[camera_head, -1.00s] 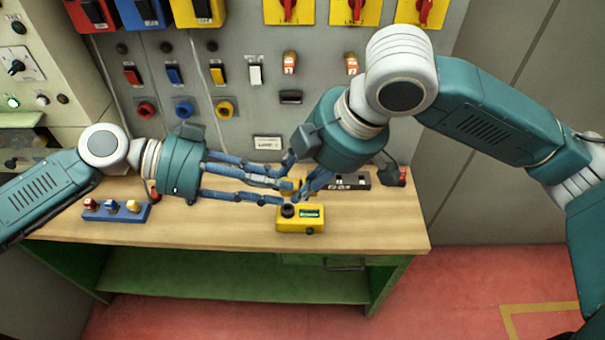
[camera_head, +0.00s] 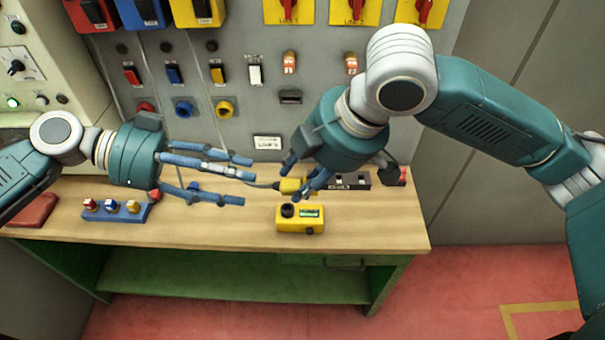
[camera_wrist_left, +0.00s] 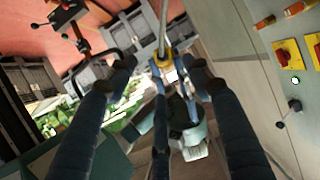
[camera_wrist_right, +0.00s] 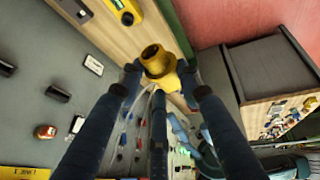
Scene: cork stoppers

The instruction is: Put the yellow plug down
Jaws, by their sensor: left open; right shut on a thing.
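The yellow plug (camera_head: 291,186) is between the fingers of my right gripper (camera_head: 305,183), over the back of the workbench, behind the yellow box. In the right wrist view the plug (camera_wrist_right: 158,62) sits between the fingertips, which are shut on it. A grey cable (camera_head: 262,184) runs left from the plug. Fingers hide part of the plug, and I cannot tell whether it touches the bench. My left gripper (camera_head: 247,180) is open and empty, left of the plug and apart from it. The left wrist view also shows the plug's yellow body (camera_wrist_left: 163,57) beyond the left fingers.
The yellow box (camera_head: 300,226) with a dark round socket stands near the bench's front edge. A blue strip (camera_head: 115,212) with several coloured pieces lies at left. A black power strip (camera_head: 350,181) lies behind right. A switch panel (camera_head: 235,120) rises behind; bare wood (camera_head: 380,222) shows at right.

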